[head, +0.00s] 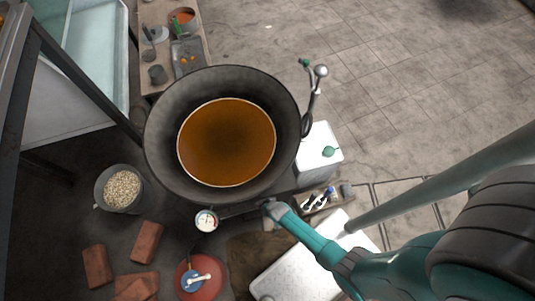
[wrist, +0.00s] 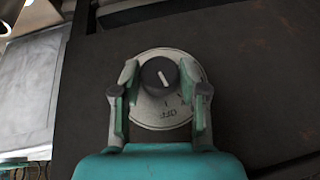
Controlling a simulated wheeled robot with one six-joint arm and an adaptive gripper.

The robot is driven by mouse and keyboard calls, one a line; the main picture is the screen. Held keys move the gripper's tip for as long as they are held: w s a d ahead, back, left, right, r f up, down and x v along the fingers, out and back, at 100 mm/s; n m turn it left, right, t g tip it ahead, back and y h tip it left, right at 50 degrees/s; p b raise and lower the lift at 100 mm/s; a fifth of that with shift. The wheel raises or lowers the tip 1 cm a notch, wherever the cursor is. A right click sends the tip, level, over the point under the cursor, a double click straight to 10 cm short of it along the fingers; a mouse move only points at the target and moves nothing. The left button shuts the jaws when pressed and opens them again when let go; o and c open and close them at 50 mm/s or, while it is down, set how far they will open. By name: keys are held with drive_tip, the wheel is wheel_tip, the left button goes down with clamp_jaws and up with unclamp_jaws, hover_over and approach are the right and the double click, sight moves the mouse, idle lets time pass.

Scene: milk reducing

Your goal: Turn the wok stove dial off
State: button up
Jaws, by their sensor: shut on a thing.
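The stove dial (wrist: 152,72) is a dark round knob with a white pointer line, on a pale round plate (wrist: 155,119) with markings. The word OFF shows upside down near the plate's lower edge. The pointer line runs steeply, tilted slightly, and not clearly at OFF. My gripper (wrist: 160,76) is shut on the dial, one finger at each side of the knob. In the head view my gripper (head: 273,209) is at the front of the stove, below the wok (head: 160,130), and the dial is hidden there. The wok holds orange-brown liquid (head: 227,142).
A round gauge (head: 206,220) is left of my gripper. A red gas cylinder (head: 207,284), bricks (head: 146,241) and a bucket of pellets (head: 121,188) stand at lower left. A white container (head: 318,150) is right of the wok. A pale metal surface (head: 305,266) lies below my arm.

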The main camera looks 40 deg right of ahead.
drive_tip(key=shift+s+f+t+y, duration=0.1)
drive_tip(key=shift+s+t+y, duration=0.15)
drive_tip(key=shift+y, duration=0.25)
drive_tip(key=shift+w+d, duration=0.1)
drive_tip(key=o, duration=1.1)
drive_tip(key=shift+o, duration=0.2)
drive_tip(key=v, duration=1.2)
